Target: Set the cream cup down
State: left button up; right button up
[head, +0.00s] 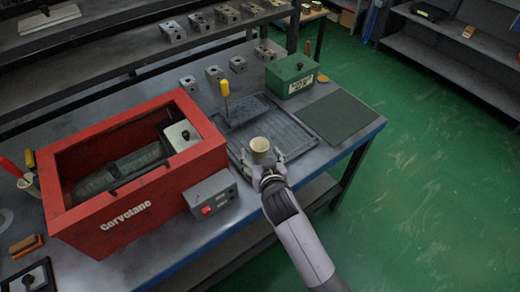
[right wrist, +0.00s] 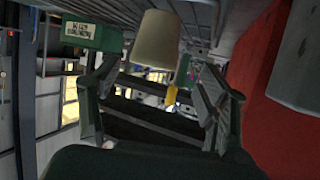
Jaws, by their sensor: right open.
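The cream cup (head: 260,151) is upright over the near part of the dark tray (head: 242,153) on the bench. Its base seems to rest on the tray, though the fingers partly hide it in the head view. My right gripper (head: 264,160) is open, with one finger on each side of the cup. In the right wrist view, which looks upside down, the cup (right wrist: 156,42) shows beyond and between the spread fingers (right wrist: 155,105), with gaps on both sides. My left gripper is out of view.
A red Corvetane box (head: 130,215) stands left of the tray, with a grey switch box (head: 212,195) beside it. A yellow-handled tool (head: 225,90) stands upright at the tray's back left. A green box (head: 291,76) and a bare dark mat (head: 340,117) lie to the right.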

aim_at(258, 141)
jog(key=shift+w, duration=0.55)
jog(key=shift+p+x, duration=0.65)
jog(key=shift+x, duration=1.65)
jog(key=shift+d+r, duration=0.2)
jog(key=shift+c, duration=0.3)
jog(key=c, duration=1.3)
